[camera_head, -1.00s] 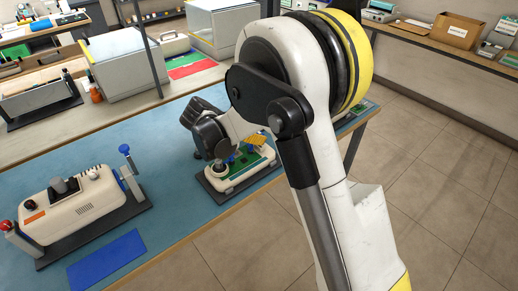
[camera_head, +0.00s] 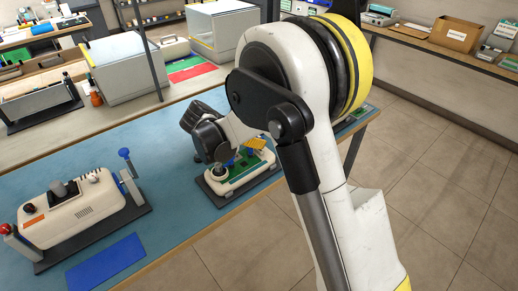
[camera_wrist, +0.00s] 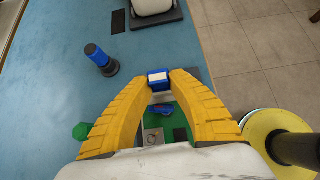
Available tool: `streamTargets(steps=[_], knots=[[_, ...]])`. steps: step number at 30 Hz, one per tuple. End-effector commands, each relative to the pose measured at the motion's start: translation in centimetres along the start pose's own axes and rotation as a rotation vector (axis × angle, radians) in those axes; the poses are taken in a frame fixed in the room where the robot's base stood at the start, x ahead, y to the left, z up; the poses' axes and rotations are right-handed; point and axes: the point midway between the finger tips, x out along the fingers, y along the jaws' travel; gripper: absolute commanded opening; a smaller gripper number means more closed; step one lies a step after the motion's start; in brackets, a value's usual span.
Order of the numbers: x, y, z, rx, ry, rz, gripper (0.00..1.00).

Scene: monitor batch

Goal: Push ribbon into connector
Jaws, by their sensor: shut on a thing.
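In the wrist view my gripper (camera_wrist: 159,78) has two yellow fingers closing from both sides on a small blue piece with a white top (camera_wrist: 158,75). I cannot tell for sure whether this piece is the ribbon's end or part of the connector. Below it, between the fingers, a green circuit board (camera_wrist: 178,112) shows with dark and blue parts. The same board (camera_head: 245,172) sits in a pale housing on the blue bench in the head view. There my arm covers part of the board, and the yellow fingers (camera_head: 256,144) show just above it.
A blue-topped black post (camera_wrist: 99,56) and a green knob (camera_wrist: 82,131) stand left of the fingers in the wrist view. A pale device (camera_head: 75,210) with levers stands at the left of the bench, near a blue mat (camera_head: 105,262). Bench between device and housing is clear.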

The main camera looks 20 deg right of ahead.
Motion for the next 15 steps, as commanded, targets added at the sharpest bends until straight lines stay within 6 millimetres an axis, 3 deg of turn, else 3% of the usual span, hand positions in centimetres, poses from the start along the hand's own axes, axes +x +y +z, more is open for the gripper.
streamTargets(steps=[15], knots=[[0.81, 0.00, -0.86, 0.000, 0.000, 0.000, 0.00]])
